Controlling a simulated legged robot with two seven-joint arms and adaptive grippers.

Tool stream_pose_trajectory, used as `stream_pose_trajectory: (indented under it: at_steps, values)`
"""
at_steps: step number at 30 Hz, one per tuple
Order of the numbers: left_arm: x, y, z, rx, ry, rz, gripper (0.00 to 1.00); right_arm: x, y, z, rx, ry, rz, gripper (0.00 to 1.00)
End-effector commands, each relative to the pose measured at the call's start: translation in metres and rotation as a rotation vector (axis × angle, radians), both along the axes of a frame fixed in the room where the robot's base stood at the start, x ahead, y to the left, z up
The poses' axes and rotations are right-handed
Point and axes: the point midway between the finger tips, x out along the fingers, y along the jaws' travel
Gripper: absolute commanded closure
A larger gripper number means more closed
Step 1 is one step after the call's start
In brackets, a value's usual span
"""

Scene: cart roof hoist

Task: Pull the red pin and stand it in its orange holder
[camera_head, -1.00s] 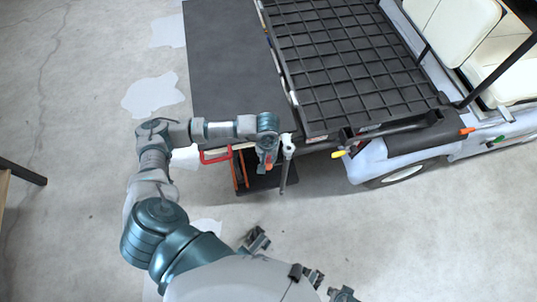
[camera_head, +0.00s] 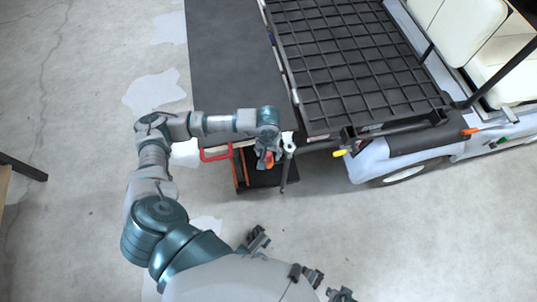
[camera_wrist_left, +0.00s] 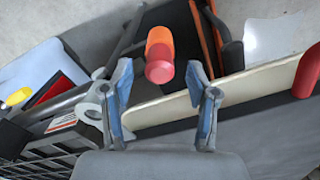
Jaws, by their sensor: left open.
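The red pin's round end (camera_wrist_left: 160,71) faces me in the left wrist view, at the near end of the orange holder (camera_wrist_left: 160,42). Red and orange also show beside my gripper in the head view (camera_head: 268,158). My left gripper (camera_wrist_left: 163,98) is open, its two blue-grey fingers on either side of the red end, with visible gaps. In the head view my left gripper (camera_head: 266,150) is over the cart's rear corner. The pin's shaft is not visible.
A grey lever with a ringed end (camera_head: 288,147) stands close right of the gripper. A red loop handle (camera_head: 215,154) is to its left. The cart's black grid rack (camera_head: 355,65) and a dark flat panel (camera_head: 225,60) lie beyond. The floor at left is open.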

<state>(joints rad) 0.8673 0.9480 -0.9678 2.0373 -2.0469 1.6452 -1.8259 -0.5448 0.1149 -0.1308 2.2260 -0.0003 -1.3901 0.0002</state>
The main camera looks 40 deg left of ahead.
Motion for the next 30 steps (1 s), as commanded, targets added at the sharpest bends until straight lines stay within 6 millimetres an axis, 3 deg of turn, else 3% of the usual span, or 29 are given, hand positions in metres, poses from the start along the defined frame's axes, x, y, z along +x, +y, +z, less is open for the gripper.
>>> stream_pose_trajectory:
  at_steps: [6, 12, 24, 28, 30]
  values:
    - [0.002, 0.000, 0.051, -0.001, -0.005, -0.001, 0.41, 0.000, 0.000, 0.000, 0.000, 0.000, 0.000, 0.60]
    - [0.001, 0.001, 0.081, -0.001, -0.003, 0.001, 0.41, 0.000, 0.000, 0.000, 0.000, 0.000, 0.000, 0.60]
    - [0.000, 0.001, 0.089, 0.000, 0.001, 0.000, 0.41, 0.000, 0.000, 0.000, 0.000, 0.000, 0.000, 0.60]
    - [-0.002, -0.007, 0.087, -0.027, 0.007, 0.004, 0.74, 0.001, 0.000, 0.001, 0.001, -0.006, 0.000, 0.60]
    - [-0.008, -0.024, 0.082, -0.087, 0.025, 0.012, 0.91, 0.005, 0.001, 0.002, 0.005, -0.022, 0.001, 0.60]
